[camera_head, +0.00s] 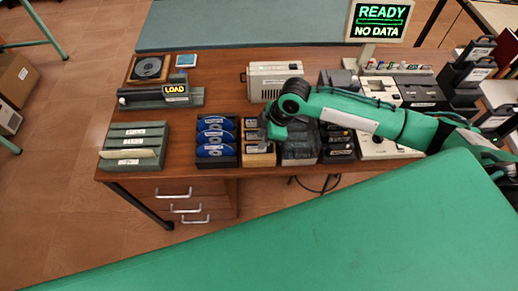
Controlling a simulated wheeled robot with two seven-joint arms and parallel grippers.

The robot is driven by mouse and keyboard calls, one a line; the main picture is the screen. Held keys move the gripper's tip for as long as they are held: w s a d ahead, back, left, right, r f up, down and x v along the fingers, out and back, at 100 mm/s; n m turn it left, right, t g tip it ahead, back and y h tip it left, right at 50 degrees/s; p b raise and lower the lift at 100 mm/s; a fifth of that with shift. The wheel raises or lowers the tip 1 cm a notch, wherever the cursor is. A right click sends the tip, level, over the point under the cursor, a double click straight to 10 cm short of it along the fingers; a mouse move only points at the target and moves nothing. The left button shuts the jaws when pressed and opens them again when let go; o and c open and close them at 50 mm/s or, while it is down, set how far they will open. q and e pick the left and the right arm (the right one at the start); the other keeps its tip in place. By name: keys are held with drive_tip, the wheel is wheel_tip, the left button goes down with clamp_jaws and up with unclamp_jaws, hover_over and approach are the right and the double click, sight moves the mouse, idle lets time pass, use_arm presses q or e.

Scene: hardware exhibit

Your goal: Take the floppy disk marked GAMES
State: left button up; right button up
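The brown desk (114,138) holds a row of small racks with media in them. A wooden rack (259,159) near the middle holds dark flat pieces with pale labels, possibly floppy disks. A dark rack (337,155) to its right holds similar labelled pieces. The labels are too small to read, so I cannot tell which one says GAMES. My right gripper (275,130) hangs at the end of the green arm, over or just behind the wooden rack and partly hiding it. Its fingers are not clear, and I see nothing held. My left gripper is out of view.
A rack of blue discs (216,137) and a green-grey tray rack (133,147) stand at left. Behind are a LOAD sign (176,90), a beige box (274,76) and a READY / NO DATA screen (381,19). Dark stacked units (470,75) stand at right.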

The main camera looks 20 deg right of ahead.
sight(259, 151)
drive_tip(key=p+x, duration=0.1)
drive_tip(key=x, duration=0.2)
drive_tip(key=shift+w+a+f+p, duration=0.1)
drive_tip(key=shift+a+f+p, duration=0.1)
drive_tip(key=shift+p, duration=0.1)
drive_tip(key=shift+w+a+f, duration=0.1)
drive_tip(key=shift+a+f, duration=0.1)
drive_tip(key=shift+f, duration=0.4)
clamp_jaws()
drive_tip(key=shift+r, duration=0.15)
